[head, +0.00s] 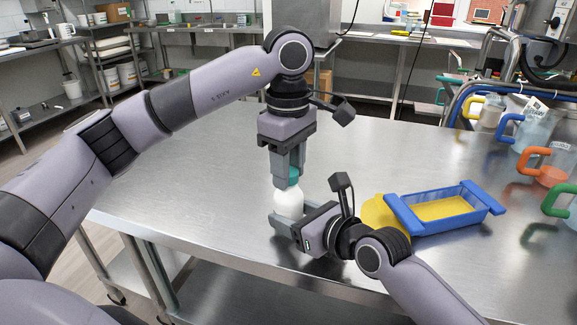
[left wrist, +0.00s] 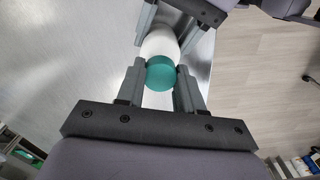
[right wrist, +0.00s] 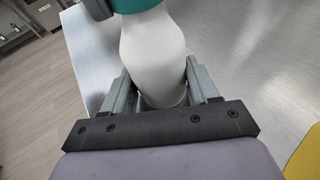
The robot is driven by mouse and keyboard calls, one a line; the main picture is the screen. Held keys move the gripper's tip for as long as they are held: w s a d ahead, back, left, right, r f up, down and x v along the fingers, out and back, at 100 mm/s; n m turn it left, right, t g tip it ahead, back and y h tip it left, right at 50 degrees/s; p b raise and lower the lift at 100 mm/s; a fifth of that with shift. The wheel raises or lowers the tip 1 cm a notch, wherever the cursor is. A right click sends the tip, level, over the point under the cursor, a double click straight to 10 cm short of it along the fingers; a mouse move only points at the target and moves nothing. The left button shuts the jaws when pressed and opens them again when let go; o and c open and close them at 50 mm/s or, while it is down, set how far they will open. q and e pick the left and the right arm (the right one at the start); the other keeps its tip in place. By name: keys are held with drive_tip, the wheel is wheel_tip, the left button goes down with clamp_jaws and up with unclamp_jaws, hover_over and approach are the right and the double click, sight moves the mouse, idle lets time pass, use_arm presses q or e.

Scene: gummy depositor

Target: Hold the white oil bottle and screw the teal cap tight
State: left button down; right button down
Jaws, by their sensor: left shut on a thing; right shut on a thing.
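The white oil bottle (head: 289,203) stands upright on the steel table, near its front edge. The teal cap (head: 294,174) is on top of the bottle; whether it is tight I cannot tell. My left gripper (head: 290,178) comes from above and is shut on the cap, with a finger on each side in the left wrist view, where the cap (left wrist: 160,73) hides much of the bottle (left wrist: 161,42). My right gripper (head: 283,222) is level and shut around the lower part of the bottle, which also shows in the right wrist view (right wrist: 152,55).
A blue tray (head: 440,213) with yellow content and a round yellow item (head: 377,214) lie to the right of my right gripper. Several jugs with coloured handles, one orange (head: 528,166), line the table's right side. The table's left part is clear.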

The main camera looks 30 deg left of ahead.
use_arm(q)
drive_tip(key=m, duration=0.5)
drive_tip(key=shift+m, duration=0.4)
drive_tip(key=c, duration=0.6)
unclamp_jaws()
drive_tip(key=shift+m, duration=0.3)
drive_tip(key=shift+c, duration=0.2)
wheel_tip(320, 180, up, 12)
use_arm(e)
drive_tip(key=c, duration=1)
unclamp_jaws()
drive_tip(key=shift+c, duration=0.2)
